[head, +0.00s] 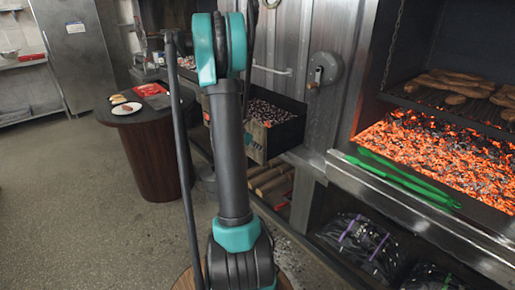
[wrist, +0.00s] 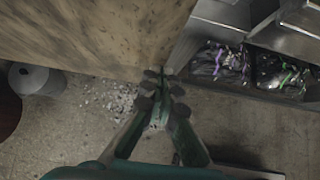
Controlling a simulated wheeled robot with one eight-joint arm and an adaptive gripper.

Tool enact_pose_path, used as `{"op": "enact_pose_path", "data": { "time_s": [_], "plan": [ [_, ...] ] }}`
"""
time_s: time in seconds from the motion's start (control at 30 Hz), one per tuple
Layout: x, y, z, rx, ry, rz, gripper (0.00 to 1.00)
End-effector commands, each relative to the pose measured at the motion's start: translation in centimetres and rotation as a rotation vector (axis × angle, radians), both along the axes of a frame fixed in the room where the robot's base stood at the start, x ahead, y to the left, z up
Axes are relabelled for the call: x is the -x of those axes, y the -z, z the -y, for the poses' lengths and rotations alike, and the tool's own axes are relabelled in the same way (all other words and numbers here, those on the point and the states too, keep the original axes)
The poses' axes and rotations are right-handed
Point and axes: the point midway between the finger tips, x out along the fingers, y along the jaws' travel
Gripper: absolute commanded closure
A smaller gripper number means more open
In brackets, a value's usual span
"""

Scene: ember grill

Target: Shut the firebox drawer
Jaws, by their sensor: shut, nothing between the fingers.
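The firebox drawer (head: 286,138) stands pulled out from the metal grill wall in the head view, with dark and pale coals inside. My arm hides its left part. My gripper (wrist: 160,82) shows in the wrist view with its fingers together and empty. A large mottled brown surface (wrist: 90,35) fills the upper left there, close to the fingertips. I cannot tell whether it is part of the drawer or whether the fingers touch it. My gripper cannot be made out in the head view.
A round dark wooden table (head: 150,150) with plates and a red item stands left. Green tongs (head: 410,180) lie on the ledge before the glowing embers (head: 440,150). Logs (head: 270,182) sit below the drawer; bagged fuel (head: 360,240) lies lower right. Floor at left is clear.

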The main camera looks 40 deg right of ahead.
Motion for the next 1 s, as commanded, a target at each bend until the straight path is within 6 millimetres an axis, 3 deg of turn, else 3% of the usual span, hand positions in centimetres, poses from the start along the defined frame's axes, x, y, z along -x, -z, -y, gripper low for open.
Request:
{"op": "enact_pose_path", "data": {
  "time_s": [0.27,0.8,1.0],
  "plan": [
    [-0.2,0.0,3.1,0.001,0.004,0.001,1.0],
    [-1.3,0.0,17.3,0.003,0.004,0.0,1.0],
    [-1.6,0.0,21.7,0.002,0.003,0.0,1.0]
  ]
}}
